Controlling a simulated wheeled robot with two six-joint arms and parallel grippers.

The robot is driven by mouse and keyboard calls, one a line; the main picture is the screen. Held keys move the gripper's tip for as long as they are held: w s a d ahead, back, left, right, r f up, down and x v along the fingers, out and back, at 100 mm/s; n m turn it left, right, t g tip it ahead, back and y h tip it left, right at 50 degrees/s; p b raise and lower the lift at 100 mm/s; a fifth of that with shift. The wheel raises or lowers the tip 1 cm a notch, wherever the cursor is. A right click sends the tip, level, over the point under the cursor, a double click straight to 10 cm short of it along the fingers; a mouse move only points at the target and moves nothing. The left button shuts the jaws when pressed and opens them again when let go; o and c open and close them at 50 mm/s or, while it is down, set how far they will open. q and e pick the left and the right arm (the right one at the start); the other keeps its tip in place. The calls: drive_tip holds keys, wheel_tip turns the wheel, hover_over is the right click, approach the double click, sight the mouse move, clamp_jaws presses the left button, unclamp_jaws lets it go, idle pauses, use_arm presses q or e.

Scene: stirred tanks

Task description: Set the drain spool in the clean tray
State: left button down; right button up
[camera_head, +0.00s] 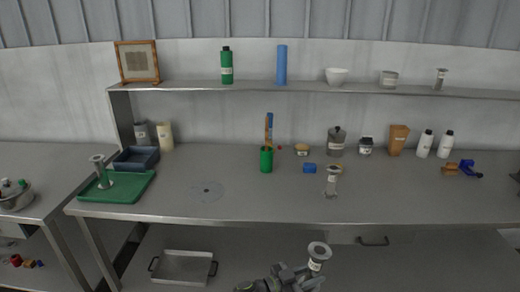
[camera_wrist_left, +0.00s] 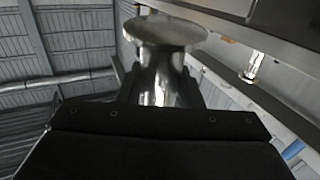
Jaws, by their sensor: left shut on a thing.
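My left gripper (camera_head: 308,272) is at the bottom of the head view, in front of the bench. It is shut on a silver metal spool (camera_head: 318,250) with a round flange and a pale label, upright or nearly so. In the left wrist view the flange and neck of this held spool (camera_wrist_left: 165,60) rise above the dark gripper body. A green tray (camera_head: 130,190) lies at the bench's left end, and a similar spool (camera_head: 103,174) stands on it. I cannot tell which tray is the clean one. My right gripper is not in view.
Another spool-like piece (camera_head: 332,182) stands near the bench's front edge, beside a blue block (camera_head: 310,168). A green cup (camera_head: 266,160) and dark blue bin (camera_head: 148,154) stand on the bench. A metal tray (camera_head: 183,268) sits below. The bench's left-middle is mostly clear.

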use_arm(q)
drive_tip(key=a+r+n+t+y, duration=0.2)
drive_tip(key=a+t, duration=0.1)
drive_tip(key=a, duration=1.1)
drive_tip(key=a+r+n+t+y, duration=0.1)
drive_tip(key=a+r+n+t, duration=0.15)
drive_tip(key=a, duration=1.05)
drive_tip(key=s+a+r+n+t+y, duration=0.1)
drive_tip(key=s+a+r+t+y, duration=0.1)
drive_tip(key=s+r, duration=0.4)
drive_tip(key=s+a+r+n+t+y, duration=0.2)
drive_tip(key=s+a+r, duration=0.3)
drive_tip(key=s, duration=0.7)
drive_tip(key=shift+a+r+y, duration=0.15)
drive_tip(key=shift+r+y, duration=0.35)
drive_tip(key=shift+r, duration=0.75)
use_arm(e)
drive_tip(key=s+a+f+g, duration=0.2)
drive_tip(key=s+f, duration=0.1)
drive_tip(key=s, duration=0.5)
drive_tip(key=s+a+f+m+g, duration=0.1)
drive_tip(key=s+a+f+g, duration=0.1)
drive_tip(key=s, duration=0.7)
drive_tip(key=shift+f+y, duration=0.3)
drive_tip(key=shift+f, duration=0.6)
